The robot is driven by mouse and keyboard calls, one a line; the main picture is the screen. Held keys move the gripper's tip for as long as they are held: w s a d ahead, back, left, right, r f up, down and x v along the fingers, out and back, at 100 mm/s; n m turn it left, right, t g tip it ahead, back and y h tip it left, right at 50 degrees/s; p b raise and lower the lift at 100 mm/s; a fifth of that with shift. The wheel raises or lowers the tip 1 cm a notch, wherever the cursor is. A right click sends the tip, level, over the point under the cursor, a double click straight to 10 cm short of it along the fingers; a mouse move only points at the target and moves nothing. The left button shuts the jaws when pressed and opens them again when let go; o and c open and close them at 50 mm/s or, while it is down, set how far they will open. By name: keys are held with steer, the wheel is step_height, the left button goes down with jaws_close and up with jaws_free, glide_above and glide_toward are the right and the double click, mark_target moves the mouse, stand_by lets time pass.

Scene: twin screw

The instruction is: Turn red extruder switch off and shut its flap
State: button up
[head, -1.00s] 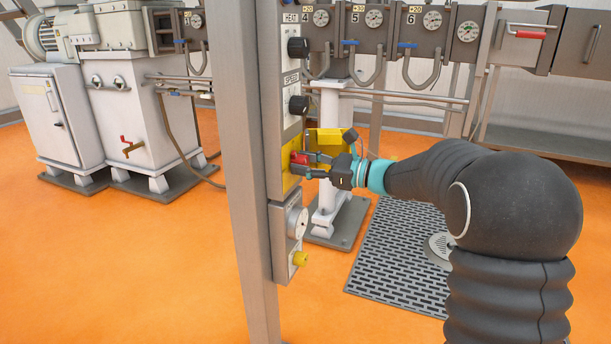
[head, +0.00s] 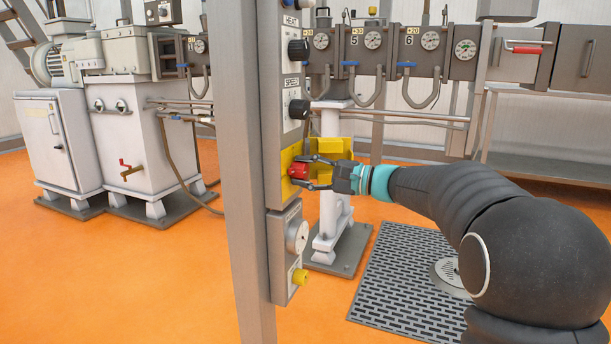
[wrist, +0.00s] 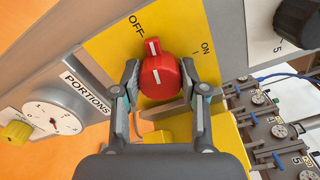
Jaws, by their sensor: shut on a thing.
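The red switch (head: 298,170) sits on a yellow panel (head: 288,160) on the grey post's control column. In the wrist view the red switch (wrist: 160,78) has a white pointer line aimed close to the OFF mark, away from ON. My gripper (head: 312,172) has one finger on each side of the switch and is shut on it; it also shows in the wrist view (wrist: 161,82). The yellow flap (head: 334,165) stands open beside the panel, behind my fingers. In the wrist view, yellow flap parts (wrist: 222,130) show at the lower right, partly hidden by my gripper.
A PORTIONS dial (head: 297,236) and a yellow knob (head: 300,277) sit below. The grey post (head: 240,170) stands close on the left. Orange floor is open in front.

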steer(key=shift+n, duration=1.2)
steer(key=o, duration=1.1)
steer(key=shift+o, duration=0.2)
steer(key=v, duration=1.2)
